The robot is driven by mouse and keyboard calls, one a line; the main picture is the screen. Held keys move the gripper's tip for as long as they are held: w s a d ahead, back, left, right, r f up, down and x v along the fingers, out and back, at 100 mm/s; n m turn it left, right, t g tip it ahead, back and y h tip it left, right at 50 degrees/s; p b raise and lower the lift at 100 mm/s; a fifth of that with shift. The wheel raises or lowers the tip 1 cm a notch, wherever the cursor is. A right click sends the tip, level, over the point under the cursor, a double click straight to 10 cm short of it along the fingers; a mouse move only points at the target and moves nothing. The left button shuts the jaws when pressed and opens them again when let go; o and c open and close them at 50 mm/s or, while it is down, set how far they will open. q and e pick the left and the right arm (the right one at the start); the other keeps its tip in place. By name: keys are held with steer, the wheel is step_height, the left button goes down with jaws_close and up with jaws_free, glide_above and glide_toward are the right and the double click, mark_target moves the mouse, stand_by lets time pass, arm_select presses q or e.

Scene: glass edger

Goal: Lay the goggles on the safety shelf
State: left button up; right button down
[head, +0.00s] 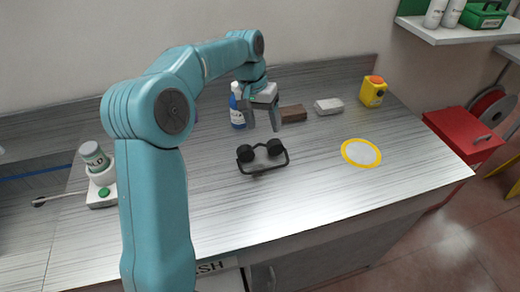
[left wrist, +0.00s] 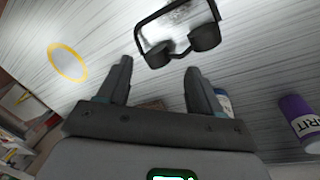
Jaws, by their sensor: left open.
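The goggles (head: 262,157), with a black frame and two dark round eyepieces, lie on the grey worktop. They also show at the top of the left wrist view (left wrist: 178,38). My left gripper (head: 263,127) is open and empty, pointing down above and just behind the goggles. In the left wrist view its two fingers (left wrist: 160,66) are apart, with the goggles beyond the tips. My right gripper is not in view.
A blue bottle (head: 237,108), brown block (head: 293,113), pale block (head: 328,106) and yellow container (head: 373,92) stand behind. A yellow-rimmed disc (head: 361,152) lies to the right. The shelf holds white bottles and a green case (head: 484,15). The front worktop is clear.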

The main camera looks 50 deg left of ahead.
arm_select(q)
steer(key=s+m, duration=0.1)
steer(key=m, duration=0.5)
steer(key=m+t+b, duration=0.1)
steer(key=m+t, duration=0.2)
steer(key=m, duration=0.1)
glide_toward(248, 146)
steer(key=x, duration=0.4)
steer(key=shift+s+f, duration=0.15)
steer(key=shift+f, duration=0.35)
steer(key=shift+w+d+f+g, duration=0.15)
steer(key=shift+w+f+g, duration=0.15)
steer(key=shift+w+f, duration=0.25)
steer(key=p+x, duration=0.1)
steer(key=x, duration=0.3)
steer(key=shift+w+d+f, duration=0.15)
steer(key=shift+w+f, duration=0.1)
steer(key=shift+f, duration=0.05)
steer(key=shift+s+r, duration=0.1)
steer(key=shift+s, duration=0.05)
steer(key=shift+c, duration=0.3)
steer(key=c, duration=1.1)
